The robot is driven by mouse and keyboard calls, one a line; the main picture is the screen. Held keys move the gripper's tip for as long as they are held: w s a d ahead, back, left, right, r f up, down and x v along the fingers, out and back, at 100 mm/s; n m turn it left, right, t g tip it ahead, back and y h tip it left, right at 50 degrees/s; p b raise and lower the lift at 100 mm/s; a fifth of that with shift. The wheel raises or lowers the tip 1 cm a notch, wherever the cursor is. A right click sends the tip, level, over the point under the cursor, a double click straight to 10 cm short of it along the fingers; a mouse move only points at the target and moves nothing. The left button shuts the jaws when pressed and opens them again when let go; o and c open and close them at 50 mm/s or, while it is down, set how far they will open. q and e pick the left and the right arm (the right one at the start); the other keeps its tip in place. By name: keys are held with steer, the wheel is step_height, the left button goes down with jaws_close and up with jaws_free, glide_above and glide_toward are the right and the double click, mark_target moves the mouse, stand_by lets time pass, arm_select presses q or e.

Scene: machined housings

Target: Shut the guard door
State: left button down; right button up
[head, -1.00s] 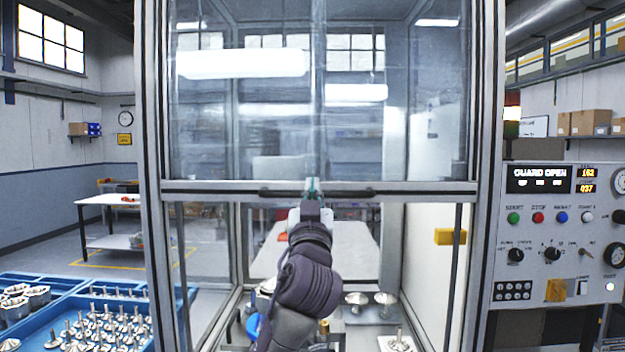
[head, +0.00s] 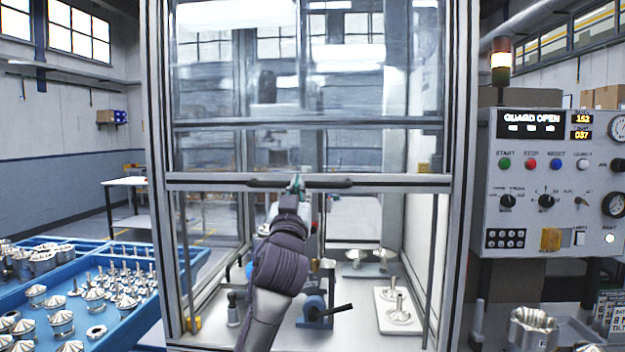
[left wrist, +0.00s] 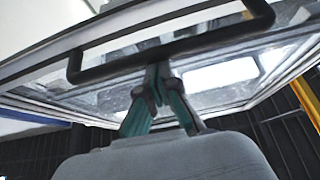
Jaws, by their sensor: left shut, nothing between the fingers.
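The guard door (head: 300,85) is a clear panel in a grey frame, upright on the machining cell. Its bottom rail (head: 410,185) hangs partway down the front, with open space under it. A dark bar handle (head: 335,183) runs along this rail; it also shows in the left wrist view (left wrist: 225,38). My left gripper (head: 297,183) reaches up to the handle from below. Its teal fingers (left wrist: 157,75) are shut together, with the tips at the handle bar; whether they touch it is unclear. My right gripper is out of view.
The control panel (head: 555,215) at right reads GUARD OPEN. Inside the cell are a blue fixture (head: 313,308) with a black lever and a white plate (head: 398,308) with metal parts. Blue trays (head: 125,318) of parts stand at left. Metal housings (head: 532,325) sit at lower right.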

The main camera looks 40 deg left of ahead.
arm_select(q)
step_height(320, 180, down, 14)
steer(key=a+b, duration=0.1)
steer(key=b, duration=0.6)
steer(key=shift+a+r+b, duration=0.15)
steer(key=shift+b, duration=0.15)
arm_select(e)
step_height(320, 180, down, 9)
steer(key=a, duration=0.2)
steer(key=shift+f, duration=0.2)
arm_select(q)
steer(key=shift+r, duration=0.1)
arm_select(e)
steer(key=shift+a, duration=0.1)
